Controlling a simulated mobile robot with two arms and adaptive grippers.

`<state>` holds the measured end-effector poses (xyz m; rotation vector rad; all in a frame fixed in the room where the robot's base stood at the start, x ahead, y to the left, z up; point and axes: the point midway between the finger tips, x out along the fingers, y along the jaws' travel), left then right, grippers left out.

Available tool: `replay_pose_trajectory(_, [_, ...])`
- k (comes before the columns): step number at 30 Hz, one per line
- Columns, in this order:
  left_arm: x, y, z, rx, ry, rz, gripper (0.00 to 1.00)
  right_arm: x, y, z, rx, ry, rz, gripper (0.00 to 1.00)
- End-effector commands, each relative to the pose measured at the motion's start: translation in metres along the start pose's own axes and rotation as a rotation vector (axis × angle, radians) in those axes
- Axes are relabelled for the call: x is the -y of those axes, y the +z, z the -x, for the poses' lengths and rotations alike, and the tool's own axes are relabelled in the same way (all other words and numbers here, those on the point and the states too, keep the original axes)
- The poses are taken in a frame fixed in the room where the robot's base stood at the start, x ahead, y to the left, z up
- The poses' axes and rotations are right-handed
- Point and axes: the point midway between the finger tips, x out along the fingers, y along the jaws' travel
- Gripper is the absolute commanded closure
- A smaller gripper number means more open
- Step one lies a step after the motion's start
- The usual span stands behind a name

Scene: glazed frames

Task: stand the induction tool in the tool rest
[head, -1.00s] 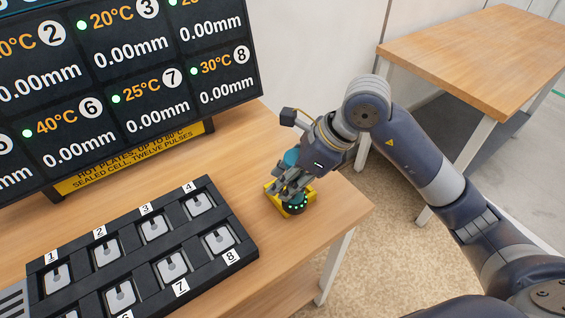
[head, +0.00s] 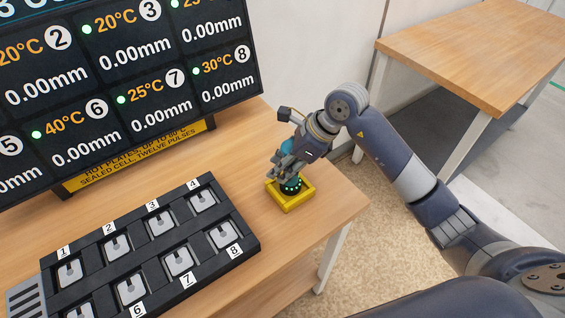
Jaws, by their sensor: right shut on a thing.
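The induction tool (head: 291,187) has a dark round head with a ring of green lights and a blue-teal part above it. My right gripper (head: 287,169) is shut on its upper part, and the fingers hide some of it. The tool is roughly upright. The tool rest (head: 294,204) is a yellow square frame on the table near its right edge. The tool's head overlaps the back of the rest in the picture. I cannot tell whether it touches the rest or hangs just above it. My left gripper is out of view.
A black panel of numbered cells (head: 147,254) lies to the left on the wooden table (head: 245,168). A large display (head: 120,75) with a yellow sign stands behind it. Another wooden table (head: 480,60) is at the back right. The tabletop between panel and rest is clear.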

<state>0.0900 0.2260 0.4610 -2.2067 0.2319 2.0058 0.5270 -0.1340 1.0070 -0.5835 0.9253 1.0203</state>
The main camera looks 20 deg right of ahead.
Motion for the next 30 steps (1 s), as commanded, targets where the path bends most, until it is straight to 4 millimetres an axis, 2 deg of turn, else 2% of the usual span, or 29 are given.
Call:
replay_pose_trajectory(6, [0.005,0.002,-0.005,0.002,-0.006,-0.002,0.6,0.0,-0.001,-0.002,0.003,-0.002,0.002,1.0])
replay_pose_trajectory(7, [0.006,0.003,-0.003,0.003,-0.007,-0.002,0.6,0.0,-0.001,-0.002,0.0,0.0,0.0,0.64])
replay_pose_trajectory(9, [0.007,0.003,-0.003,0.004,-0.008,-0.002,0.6,0.0,-0.001,-0.002,0.0,0.001,0.0,0.5])
replay_pose_trajectory(22, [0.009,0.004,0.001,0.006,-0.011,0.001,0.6,0.0,0.001,0.003,0.0,-0.001,0.0,0.5])
replay_pose_trajectory(26, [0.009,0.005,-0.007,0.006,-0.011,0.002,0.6,0.002,-0.001,0.021,0.001,-0.006,0.002,0.5])
replay_pose_trajectory(30, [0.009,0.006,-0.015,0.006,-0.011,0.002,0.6,0.002,-0.001,0.052,0.0,-0.008,0.001,0.5])
